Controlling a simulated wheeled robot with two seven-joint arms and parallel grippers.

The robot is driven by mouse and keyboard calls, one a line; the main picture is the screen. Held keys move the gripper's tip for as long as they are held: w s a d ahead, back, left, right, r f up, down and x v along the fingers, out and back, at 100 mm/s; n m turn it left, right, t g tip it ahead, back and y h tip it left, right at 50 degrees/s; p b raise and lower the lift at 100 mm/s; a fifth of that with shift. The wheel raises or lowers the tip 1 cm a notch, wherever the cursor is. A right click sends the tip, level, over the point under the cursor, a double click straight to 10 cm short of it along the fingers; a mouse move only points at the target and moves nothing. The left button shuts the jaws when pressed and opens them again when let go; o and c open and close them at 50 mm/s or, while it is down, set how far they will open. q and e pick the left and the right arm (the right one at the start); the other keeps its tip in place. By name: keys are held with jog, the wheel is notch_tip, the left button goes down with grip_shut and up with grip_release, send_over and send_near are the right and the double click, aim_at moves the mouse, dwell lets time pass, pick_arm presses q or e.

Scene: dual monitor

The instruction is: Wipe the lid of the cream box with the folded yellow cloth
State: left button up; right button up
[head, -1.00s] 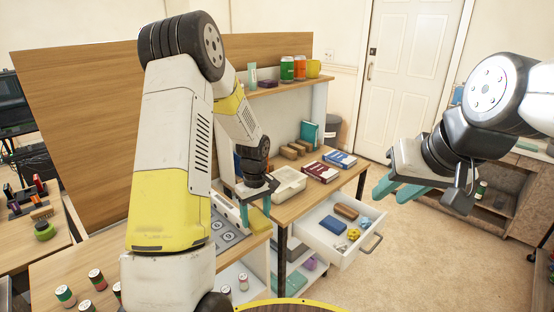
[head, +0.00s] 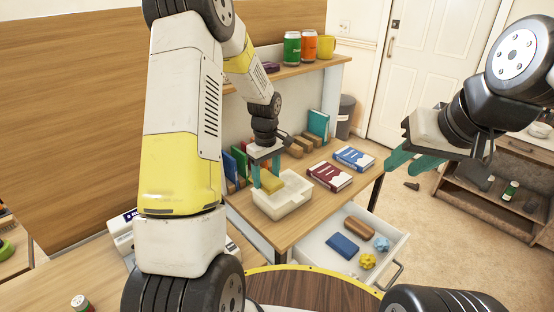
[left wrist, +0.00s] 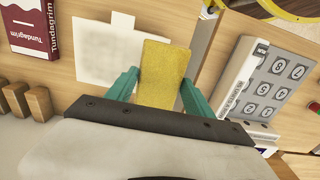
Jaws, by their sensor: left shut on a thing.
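My left gripper (head: 266,174) points down and is shut on the folded yellow cloth (head: 273,183), which also shows between the teal fingers in the left wrist view (left wrist: 163,75). The cream box (head: 291,203) stands on the wooden desk, below and beside the cloth. In the head view the cloth overlaps the left back part of its lid. In the left wrist view the cloth covers one edge of the pale box (left wrist: 103,55). I cannot tell whether cloth and lid touch. My right gripper (head: 414,163) is open and empty, in the air at the right.
A red-brown book (head: 330,176) and a blue book (head: 354,158) lie right of the box. Wooden blocks and upright books stand behind. An open drawer (head: 340,262) holds several small things. A keypad device (left wrist: 270,85) shows in the left wrist view.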

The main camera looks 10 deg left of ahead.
aim_at(303, 179)
pick_arm(q)
jog(key=shift+f, duration=2.75)
jog(key=shift+f, duration=1)
jog(key=shift+w+d+r, duration=0.1)
jog(key=shift+w+d, duration=0.9)
jog(key=shift+w, duration=0.25)
jog(key=shift+w+d+f, duration=0.1)
jog(key=shift+w+d, duration=1.45)
jog(key=shift+w, duration=0.3)
jog(key=shift+w+d+f, duration=0.1)
jog(key=shift+w+d, duration=1.45)
jog(key=shift+w, duration=0.3)
jog(key=shift+w+d+r, duration=0.1)
jog(key=shift+w+d, duration=0.6)
jog(key=shift+w, duration=0.25)
jog(key=shift+w+d+r, duration=0.1)
jog(key=shift+w+d, duration=0.6)
jog(key=shift+w, duration=0.2)
jog(key=shift+w+a, duration=0.1)
